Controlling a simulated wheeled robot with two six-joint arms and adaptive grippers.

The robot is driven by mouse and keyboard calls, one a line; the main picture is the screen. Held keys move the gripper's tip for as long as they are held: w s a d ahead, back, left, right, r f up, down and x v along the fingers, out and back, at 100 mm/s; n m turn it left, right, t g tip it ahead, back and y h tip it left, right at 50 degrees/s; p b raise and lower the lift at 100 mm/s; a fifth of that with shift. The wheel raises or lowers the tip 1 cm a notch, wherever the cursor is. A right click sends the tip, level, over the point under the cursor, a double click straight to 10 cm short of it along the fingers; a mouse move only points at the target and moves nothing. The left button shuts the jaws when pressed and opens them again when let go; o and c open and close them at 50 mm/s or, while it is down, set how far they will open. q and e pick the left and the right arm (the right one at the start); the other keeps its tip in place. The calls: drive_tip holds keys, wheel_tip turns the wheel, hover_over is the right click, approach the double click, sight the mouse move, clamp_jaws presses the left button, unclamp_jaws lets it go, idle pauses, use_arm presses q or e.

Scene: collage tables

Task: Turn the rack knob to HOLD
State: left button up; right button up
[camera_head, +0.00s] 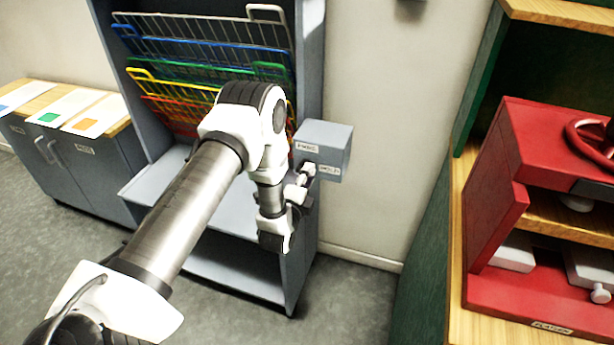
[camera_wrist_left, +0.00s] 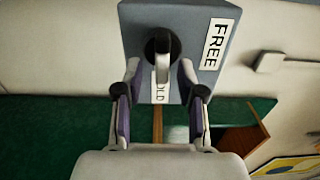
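The rack (camera_head: 312,75) is a grey-blue cabinet with coloured wire shelves in the head view. A grey control box (camera_head: 335,140) is on its right side, with small labels on its front. In the left wrist view the box (camera_wrist_left: 135,25) carries a FREE label (camera_wrist_left: 215,45) and a partly covered label (camera_wrist_left: 162,88) ending in "LD". The knob (camera_wrist_left: 163,45) is dark and round with a grey handle. My left gripper (camera_wrist_left: 160,78) is open, its fingers apart on either side below the knob, apparently not touching it. It is just under the box in the head view (camera_head: 299,188).
A low grey cabinet (camera_head: 75,165) with coloured cards on top is at the left. The wall (camera_head: 390,110) right of the box is bare, with open floor below.

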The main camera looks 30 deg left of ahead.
use_arm(q)
drive_tip(key=v, duration=0.7)
drive_tip(key=shift+s, duration=0.2)
drive_tip(key=shift+d, duration=0.1)
